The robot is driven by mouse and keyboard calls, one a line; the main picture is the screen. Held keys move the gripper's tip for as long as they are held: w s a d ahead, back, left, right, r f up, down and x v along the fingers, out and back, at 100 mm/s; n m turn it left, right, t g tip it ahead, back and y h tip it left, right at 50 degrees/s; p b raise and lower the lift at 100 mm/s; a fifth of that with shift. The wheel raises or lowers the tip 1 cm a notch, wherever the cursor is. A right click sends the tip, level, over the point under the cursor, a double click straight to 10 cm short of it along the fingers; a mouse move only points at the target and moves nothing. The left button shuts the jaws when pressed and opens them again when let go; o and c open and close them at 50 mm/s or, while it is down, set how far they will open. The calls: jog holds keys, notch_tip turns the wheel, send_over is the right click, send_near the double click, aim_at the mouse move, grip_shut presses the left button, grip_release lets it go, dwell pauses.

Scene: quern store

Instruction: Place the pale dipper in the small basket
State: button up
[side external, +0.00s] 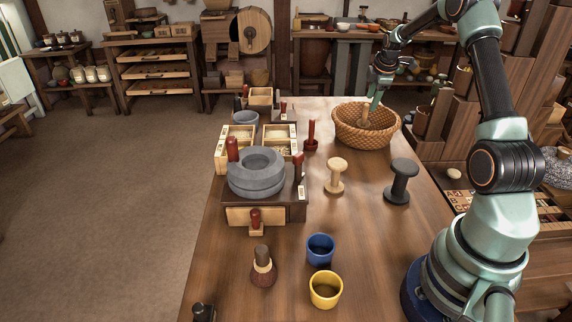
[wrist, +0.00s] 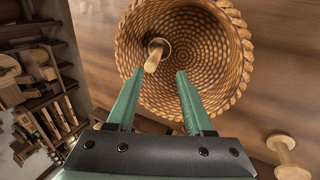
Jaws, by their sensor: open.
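The small basket (side external: 372,137) is a round woven brown bowl at the far right of the table. It fills the upper part of the wrist view (wrist: 235,72). A pale wooden piece with a rounded end and a short shaft, seemingly the pale dipper (side external: 364,117), is inside the basket, leaning near its wall. In the wrist view the dipper (wrist: 154,57) shows just beyond the fingertips, apart from them. My gripper (side external: 375,103) is open and empty above the basket; its two green fingers (wrist: 160,72) are spread apart.
A pale wooden spool (side external: 335,176) and a dark spool (side external: 401,182) stand in front of the basket. A grey quern (side external: 256,173) with wooden boxes is at left. Blue (side external: 320,250) and yellow (side external: 326,290) cups and a brown brush (side external: 263,267) stand nearer.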

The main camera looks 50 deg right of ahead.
jog(key=s+a+r+m+t+y, duration=0.1)
jog(key=a+r+m, duration=0.1)
jog(key=a+r, duration=0.7)
jog(key=s+a+r+m, duration=0.15)
jog(key=a+r, duration=0.35)
jog(key=a, duration=0.7)
jog(key=s+a+m+y, duration=0.1)
jog(key=s+a+m, duration=0.1)
jog(key=s+a, duration=0.4)
jog(key=s+a+f+m+t+y, duration=0.1)
jog(key=s+a+m, duration=0.2)
jog(key=a, duration=1)
jog(key=s, duration=0.2)
jog(key=shift+s+a+f, duration=0.2)
jog(key=shift+s, duration=0.15)
